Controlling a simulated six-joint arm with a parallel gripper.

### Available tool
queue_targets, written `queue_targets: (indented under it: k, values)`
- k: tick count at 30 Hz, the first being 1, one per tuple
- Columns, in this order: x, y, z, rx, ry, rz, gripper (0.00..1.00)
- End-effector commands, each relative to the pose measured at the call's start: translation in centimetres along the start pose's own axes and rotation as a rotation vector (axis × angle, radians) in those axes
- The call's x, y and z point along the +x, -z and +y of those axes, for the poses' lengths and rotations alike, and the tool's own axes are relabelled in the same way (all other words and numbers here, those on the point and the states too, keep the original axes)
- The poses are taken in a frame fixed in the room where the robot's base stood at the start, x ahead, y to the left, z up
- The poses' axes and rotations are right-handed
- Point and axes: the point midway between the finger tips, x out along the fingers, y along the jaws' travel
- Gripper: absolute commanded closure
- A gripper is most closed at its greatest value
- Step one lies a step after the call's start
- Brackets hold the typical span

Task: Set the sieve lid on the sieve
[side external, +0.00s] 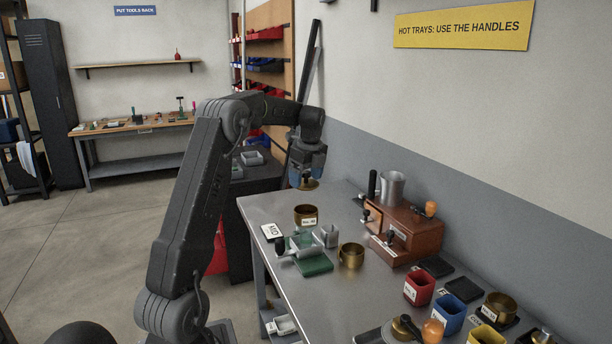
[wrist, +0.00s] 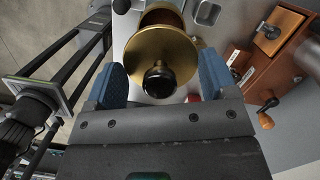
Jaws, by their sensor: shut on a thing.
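The sieve lid (wrist: 145,54) is a round brass disc with a black knob (wrist: 159,82). My gripper (side external: 307,177) is shut on the lid, with its blue fingers on either side of the knob in the wrist view (wrist: 160,80). In the side view the lid (side external: 308,186) hangs level below the fingers. The sieve (side external: 306,215) appears to be the brass cup with a white label, standing on the table below the lid, with a gap between them. In the wrist view a brass cup (wrist: 162,14) shows partly hidden behind the lid.
Close to the sieve are a white card (side external: 271,232), a green-based scale (side external: 312,264) and a brass cup (side external: 350,255). A wooden roaster box (side external: 408,236) stands to the right. Red (side external: 419,290) and blue (side external: 451,313) bins are nearer the front. The table behind the sieve is clear.

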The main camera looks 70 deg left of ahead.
Motion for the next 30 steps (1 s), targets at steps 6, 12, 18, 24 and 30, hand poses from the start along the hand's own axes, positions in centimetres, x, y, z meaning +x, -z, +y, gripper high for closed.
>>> queue_targets:
  k: [6, 12, 18, 24, 30]
  values:
    - [1.6, 0.2, 0.0, 0.001, -0.003, 0.001, 0.46]
    - [3.4, 0.5, 0.1, 0.001, -0.003, 0.001, 0.46]
    - [4.8, 0.7, 0.0, 0.001, -0.002, 0.001, 0.46]
    - [5.5, 0.8, 0.1, 0.000, -0.002, 0.001, 0.46]
    - [5.6, 0.8, 0.0, 0.000, -0.001, 0.000, 0.46]
